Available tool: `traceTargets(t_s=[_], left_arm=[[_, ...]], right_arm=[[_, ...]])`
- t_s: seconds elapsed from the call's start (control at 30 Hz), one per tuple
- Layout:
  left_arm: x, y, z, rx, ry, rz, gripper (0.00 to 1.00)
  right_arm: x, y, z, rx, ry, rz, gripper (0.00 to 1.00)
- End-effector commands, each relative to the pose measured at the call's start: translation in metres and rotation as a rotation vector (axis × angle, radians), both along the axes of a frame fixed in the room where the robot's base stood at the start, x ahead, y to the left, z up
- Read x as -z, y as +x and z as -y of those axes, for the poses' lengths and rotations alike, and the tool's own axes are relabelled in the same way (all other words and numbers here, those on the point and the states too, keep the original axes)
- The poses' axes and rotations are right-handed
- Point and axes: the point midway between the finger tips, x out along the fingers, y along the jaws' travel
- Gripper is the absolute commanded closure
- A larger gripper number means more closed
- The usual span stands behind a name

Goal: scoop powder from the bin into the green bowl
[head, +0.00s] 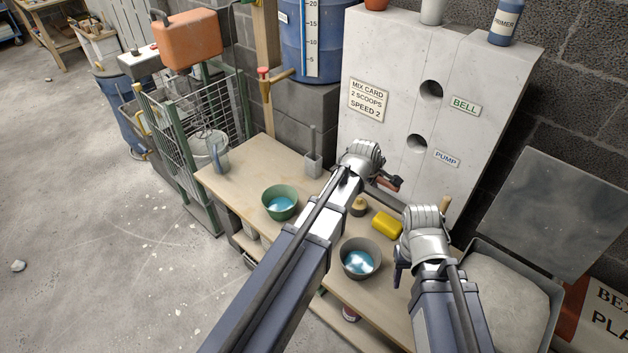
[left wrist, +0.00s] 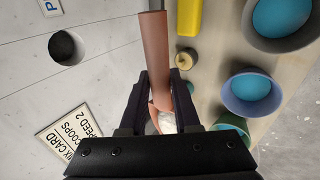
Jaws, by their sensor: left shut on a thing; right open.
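The green bowl (head: 269,208) sits on the bench left of my left arm, with blue liquid inside. Its rim shows partly behind my gripper in the left wrist view (left wrist: 236,122). The grey bin (head: 553,306) stands at the right with pale powder (head: 508,298) in it and its lid raised. My left gripper (head: 382,178) is shut on a reddish-brown tool (left wrist: 154,50), seemingly the scoop, above the back of the bench. A whitish patch shows at its near end; I cannot tell if it is powder. My right gripper (head: 400,270) is open, between the grey bowl and the bin.
A grey bowl (head: 346,272) with blue liquid stands on the bench (head: 245,160). A bluish bowl (left wrist: 229,99) shows in the left wrist view. A yellow block (head: 387,225) and a round tan-topped thing (head: 359,206) lie near my grippers. A white cabinet (head: 395,130) stands behind.

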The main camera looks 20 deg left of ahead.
Motion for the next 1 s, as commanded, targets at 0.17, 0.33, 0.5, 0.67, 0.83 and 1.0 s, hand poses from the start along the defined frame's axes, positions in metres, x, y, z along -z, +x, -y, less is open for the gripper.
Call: traceTargets(t_s=[0.17,0.33,0.5,0.67,0.83,1.0], left_arm=[[0.046,0.018,-0.083,-0.193,-0.008,-0.003,1.00],[0.072,0.024,-0.151,-0.352,-0.016,-0.002,1.00],[0.085,0.023,-0.194,-0.452,-0.022,0.000,1.00],[0.088,0.022,-0.210,-0.489,-0.023,0.001,1.00],[0.088,0.022,-0.211,-0.493,-0.023,0.001,1.00],[0.088,0.022,-0.210,-0.491,-0.023,0.001,1.00]], right_arm=[[0.046,0.000,0.000,0.000,0.000,0.000,0.50],[0.072,0.000,0.000,0.000,0.000,0.000,0.50],[0.086,0.000,0.000,0.000,0.000,0.000,0.50],[0.089,0.000,0.000,0.000,0.000,0.000,0.50],[0.088,0.000,0.000,0.000,0.000,0.000,0.50],[0.088,0.000,0.000,0.000,0.000,0.000,0.50]])
